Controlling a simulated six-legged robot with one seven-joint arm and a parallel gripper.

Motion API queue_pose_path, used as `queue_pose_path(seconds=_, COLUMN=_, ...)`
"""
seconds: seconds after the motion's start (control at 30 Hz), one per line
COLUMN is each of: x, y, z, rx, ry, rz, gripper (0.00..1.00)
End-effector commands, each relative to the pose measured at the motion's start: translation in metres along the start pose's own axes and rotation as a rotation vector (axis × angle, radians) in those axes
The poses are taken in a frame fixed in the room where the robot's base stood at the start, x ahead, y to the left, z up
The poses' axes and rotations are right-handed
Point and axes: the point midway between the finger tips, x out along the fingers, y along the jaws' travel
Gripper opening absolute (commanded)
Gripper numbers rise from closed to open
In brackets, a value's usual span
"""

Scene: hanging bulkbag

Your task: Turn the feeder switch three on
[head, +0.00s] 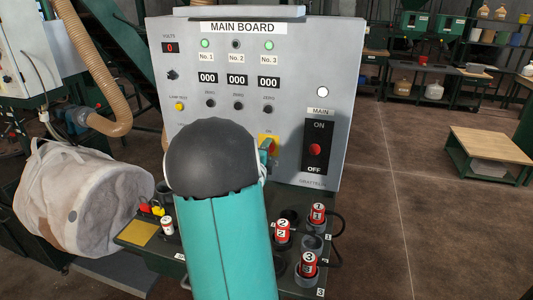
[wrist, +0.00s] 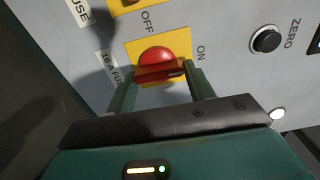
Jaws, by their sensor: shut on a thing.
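Feeder switch three is a red knob (wrist: 155,60) with a grip bar on a yellow plate (wrist: 137,48). In the wrist view, my gripper (wrist: 162,90) has a finger on each side of the bar and is shut on it. The bar lies across the picture, one end toward the side with the ON label (wrist: 201,52). An OFF label (wrist: 148,22) stands above the plate in that view. In the head view my arm hides most of the switch row; part of the yellow plate (head: 263,138) shows. The No. 3 lamp (head: 269,44) glows green.
On the main board (head: 320,90), the No. 1 lamp (head: 205,44) is green and the No. 2 lamp (head: 236,44) is dark. A red MAIN switch (head: 315,149) is at right. Numbered red-and-white cylinders (head: 283,231) stand on the shelf below. A second yellow plate (wrist: 118,5) adjoins in the wrist view.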

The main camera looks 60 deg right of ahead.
Motion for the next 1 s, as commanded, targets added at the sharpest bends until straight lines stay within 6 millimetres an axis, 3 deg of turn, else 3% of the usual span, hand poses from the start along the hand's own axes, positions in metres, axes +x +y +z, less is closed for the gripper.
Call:
queue_pose_path(seconds=0.03, x=-0.001, y=0.001, z=0.0, rx=0.002, ry=0.0, rz=0.002, gripper=0.59)
queue_pose_path(seconds=0.1, x=-0.001, y=0.001, z=0.0, rx=0.001, ry=0.0, rz=0.002, gripper=0.72)
queue_pose_path(seconds=0.13, x=-0.001, y=0.001, z=0.0, rx=0.001, ry=0.0, rz=0.002, gripper=0.75)
queue_pose_path(seconds=0.53, x=-0.009, y=0.0, z=0.001, rx=0.001, ry=-0.001, rz=0.0, gripper=0.75)
queue_pose_path(seconds=0.67, x=-0.029, y=0.0, z=0.001, rx=0.003, ry=-0.002, rz=0.001, gripper=0.75)
queue_pose_path(seconds=1.0, x=-0.104, y=0.0, z=0.001, rx=0.002, ry=-0.004, rz=0.002, gripper=0.75)
